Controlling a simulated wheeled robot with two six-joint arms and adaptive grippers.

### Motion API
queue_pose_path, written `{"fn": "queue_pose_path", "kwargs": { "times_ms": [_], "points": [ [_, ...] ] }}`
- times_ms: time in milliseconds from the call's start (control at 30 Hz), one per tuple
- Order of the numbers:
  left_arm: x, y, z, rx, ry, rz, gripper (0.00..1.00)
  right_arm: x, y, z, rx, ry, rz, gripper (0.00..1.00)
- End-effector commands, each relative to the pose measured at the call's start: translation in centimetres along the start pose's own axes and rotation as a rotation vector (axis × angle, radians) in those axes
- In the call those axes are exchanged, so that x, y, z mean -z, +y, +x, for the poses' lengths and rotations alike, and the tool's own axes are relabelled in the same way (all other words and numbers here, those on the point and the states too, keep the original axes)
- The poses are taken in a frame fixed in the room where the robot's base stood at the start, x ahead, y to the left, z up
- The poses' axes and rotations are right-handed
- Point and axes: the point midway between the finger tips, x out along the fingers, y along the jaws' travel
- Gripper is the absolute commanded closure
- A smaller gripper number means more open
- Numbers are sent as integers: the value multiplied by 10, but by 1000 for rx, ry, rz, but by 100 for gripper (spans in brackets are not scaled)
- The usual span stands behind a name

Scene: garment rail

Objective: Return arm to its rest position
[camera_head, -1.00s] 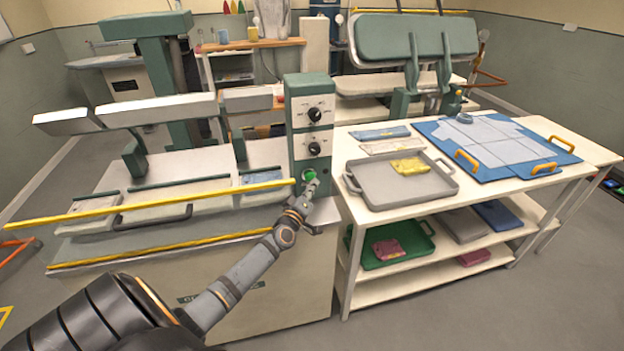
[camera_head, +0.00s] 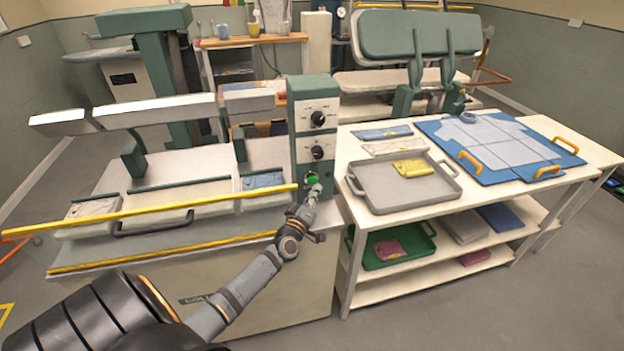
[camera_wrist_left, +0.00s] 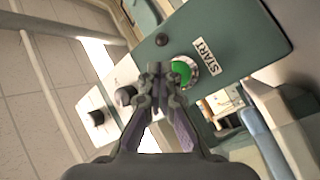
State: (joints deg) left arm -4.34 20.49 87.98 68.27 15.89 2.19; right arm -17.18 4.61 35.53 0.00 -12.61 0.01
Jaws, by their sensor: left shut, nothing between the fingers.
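My left arm (camera_head: 240,290) reaches in from the lower left. Its gripper (camera_head: 317,190) is shut and empty, just in front of and a little below the green start button (camera_head: 311,180) on the press's control box (camera_head: 316,128). My right gripper is not in view.
A yellow bar (camera_head: 150,214) runs along the press's front, left of my gripper. The white table (camera_head: 352,215) on the right holds a grey tray (camera_head: 365,196) and a blue board (camera_head: 440,138). Floor shows in front of the table.

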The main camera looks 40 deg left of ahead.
Motion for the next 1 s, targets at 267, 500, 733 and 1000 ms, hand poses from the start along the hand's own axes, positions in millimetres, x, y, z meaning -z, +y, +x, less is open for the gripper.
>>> {"fn": "queue_pose_path", "kwargs": {
  "times_ms": [267, 500, 733, 1000],
  "points": [
    [-8, 2, -11, 5, -4, -5, 100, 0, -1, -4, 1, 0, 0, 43],
    [-8, 1, -11, 7, -6, -7, 100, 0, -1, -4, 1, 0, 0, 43],
    [-13, 4, -13, 1, -23, 0, 100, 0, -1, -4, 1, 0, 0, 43],
    [-128, 71, -99, -126, -581, 333, 100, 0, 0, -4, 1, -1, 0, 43]
  ]
}}
